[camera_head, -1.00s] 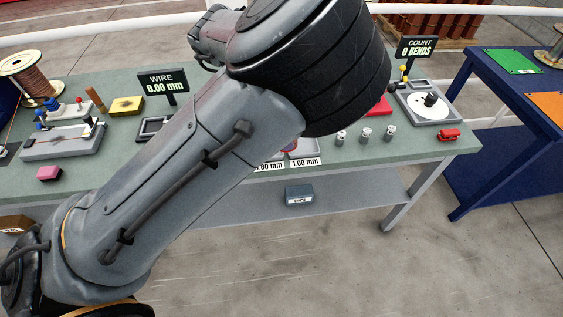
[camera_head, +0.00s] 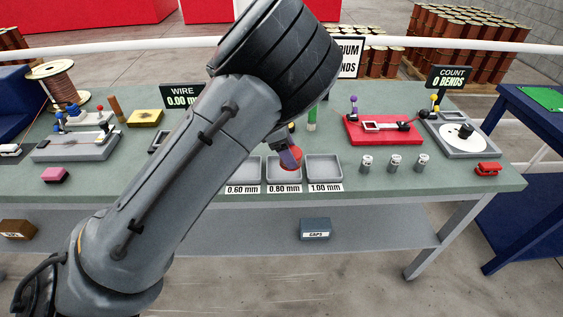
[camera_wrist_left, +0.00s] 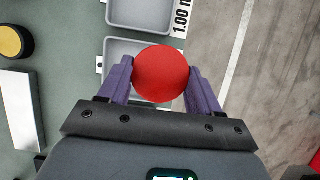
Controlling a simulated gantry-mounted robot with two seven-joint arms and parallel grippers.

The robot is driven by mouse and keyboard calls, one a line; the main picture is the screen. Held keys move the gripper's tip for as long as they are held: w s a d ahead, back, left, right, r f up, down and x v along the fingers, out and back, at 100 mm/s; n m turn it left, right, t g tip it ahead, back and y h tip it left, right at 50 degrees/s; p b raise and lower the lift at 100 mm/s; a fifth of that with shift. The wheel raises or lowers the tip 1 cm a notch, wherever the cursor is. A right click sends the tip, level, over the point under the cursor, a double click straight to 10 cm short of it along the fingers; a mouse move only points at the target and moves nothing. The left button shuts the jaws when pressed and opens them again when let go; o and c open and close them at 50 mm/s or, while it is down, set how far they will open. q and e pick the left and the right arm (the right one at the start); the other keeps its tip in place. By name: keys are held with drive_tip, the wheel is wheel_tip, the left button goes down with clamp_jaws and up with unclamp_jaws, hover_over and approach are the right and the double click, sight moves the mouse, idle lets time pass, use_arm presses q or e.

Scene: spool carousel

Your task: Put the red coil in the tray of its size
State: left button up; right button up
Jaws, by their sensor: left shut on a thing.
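My left gripper (camera_wrist_left: 160,80) is shut on the red coil (camera_wrist_left: 161,72), with its purple fingers on either side of it. In the head view, the red coil (camera_head: 296,161) shows at the fingertips, over the back part of the 0.80 mm tray (camera_head: 284,178). In the left wrist view the coil covers part of that tray (camera_wrist_left: 120,46); I cannot tell its height. The 1.00 mm tray (camera_head: 323,168) is on the right and looks empty. The 0.60 mm tray (camera_head: 248,172) is on the left, partly hidden by my left arm. My right gripper is not in view.
Several small metal cylinders (camera_head: 395,163) stand right of the trays. A red fixture (camera_head: 375,132) and a bend-count device (camera_head: 462,137) stand farther right. A pink block (camera_head: 54,175) lies at the left. My left arm hides the table's middle left.

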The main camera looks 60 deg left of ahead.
use_arm(q)
drive_tip(key=a+f, duration=0.1)
drive_tip(key=a, duration=0.1)
drive_tip(key=a+f, duration=0.1)
drive_tip(key=a, duration=0.1)
drive_tip(key=shift+w+a+f+b, duration=0.1)
drive_tip(key=shift+w+f+b, duration=0.05)
drive_tip(key=shift+f+b, duration=0.7)
drive_tip(key=shift+f, duration=1.45)
drive_tip(key=o, duration=1)
drive_tip(key=shift+f, duration=0.15)
